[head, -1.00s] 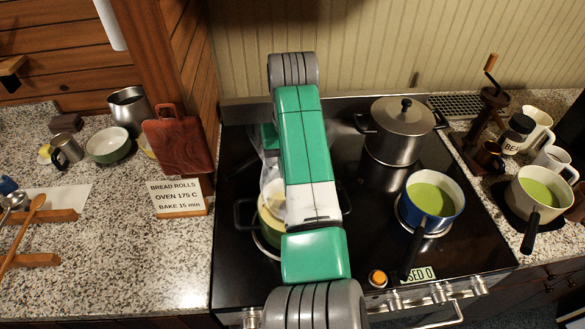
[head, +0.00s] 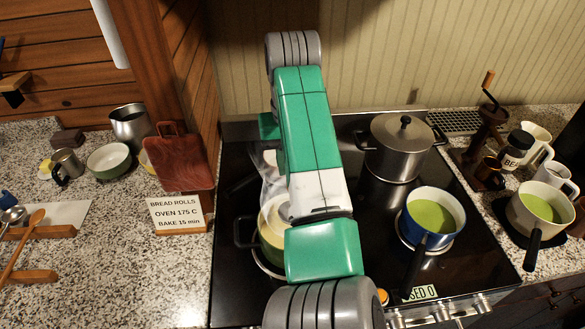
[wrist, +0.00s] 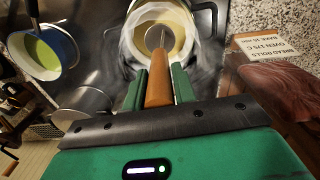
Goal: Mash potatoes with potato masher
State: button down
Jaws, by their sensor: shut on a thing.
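The potato masher has an orange-brown wooden handle (wrist: 157,92) and a grey metal lower part (wrist: 155,38). My gripper (wrist: 159,80) is shut on the handle, with a green finger on each side. The metal part reaches into a pale-rimmed pot with yellow contents (wrist: 174,18), which look like the potatoes. Whether it touches them I cannot tell. In the head view this pot (head: 268,250) stands at the left of the black stove, with whitish steam above it. My arm hides its right side and the gripper there.
A steel lidded pot (head: 400,150) stands at the back right of the stove. A blue pan of green soup (head: 427,235) stands in front of it. A recipe sign (head: 178,214) and a wooden board (head: 180,155) stand left of the stove.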

jog(key=shift+r, duration=2.4)
